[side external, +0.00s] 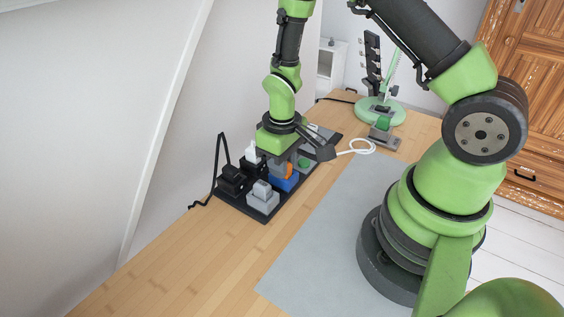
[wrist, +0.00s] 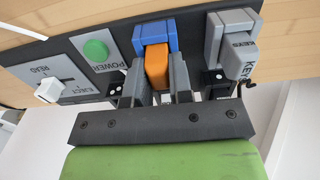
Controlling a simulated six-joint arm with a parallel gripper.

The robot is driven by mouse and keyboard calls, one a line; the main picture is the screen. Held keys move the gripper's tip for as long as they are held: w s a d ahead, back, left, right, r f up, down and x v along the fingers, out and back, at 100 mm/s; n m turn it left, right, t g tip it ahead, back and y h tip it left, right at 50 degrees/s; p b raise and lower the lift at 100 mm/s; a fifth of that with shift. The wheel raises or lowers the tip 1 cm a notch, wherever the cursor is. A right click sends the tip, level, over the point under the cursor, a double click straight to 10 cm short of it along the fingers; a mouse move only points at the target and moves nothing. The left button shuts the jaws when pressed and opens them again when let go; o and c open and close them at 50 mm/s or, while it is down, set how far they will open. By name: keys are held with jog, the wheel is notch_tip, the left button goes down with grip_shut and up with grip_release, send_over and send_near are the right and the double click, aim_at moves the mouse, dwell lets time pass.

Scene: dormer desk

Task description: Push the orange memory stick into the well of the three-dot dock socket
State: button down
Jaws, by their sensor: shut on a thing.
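The orange memory stick (wrist: 157,62) is between the fingers of my gripper (wrist: 158,78), which is shut on it. It is lined up with a blue socket (wrist: 157,34) and its front end meets or enters that socket; how deep it sits cannot be told. In the side external view, my gripper (side external: 282,162) is low over the dock board, with a bit of the orange stick (side external: 289,169) showing just above the blue socket (side external: 285,182). The dots marking the blue socket cannot be made out.
A grey socket with a grey key-like piece (wrist: 236,42) stands beside the blue one; it also shows in the side external view (side external: 263,199). Black blocks (side external: 232,180) stand at the board's left. A green power button (wrist: 96,50) and white slider (wrist: 50,89) lie on the other side.

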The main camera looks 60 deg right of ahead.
jog(key=shift+r, duration=0.6)
jog(key=shift+r, duration=2.45)
jog(key=w+d+r, duration=0.3)
jog(key=w+d, duration=0.4)
jog(key=w, duration=0.1)
jog(key=shift+r, duration=0.2)
jog(key=shift+f, duration=0.1)
jog(key=shift+f, duration=2.8)
jog(key=shift+f, duration=1.9)
jog(key=c, duration=0.9)
grip_release()
jog(key=shift+c, duration=0.2)
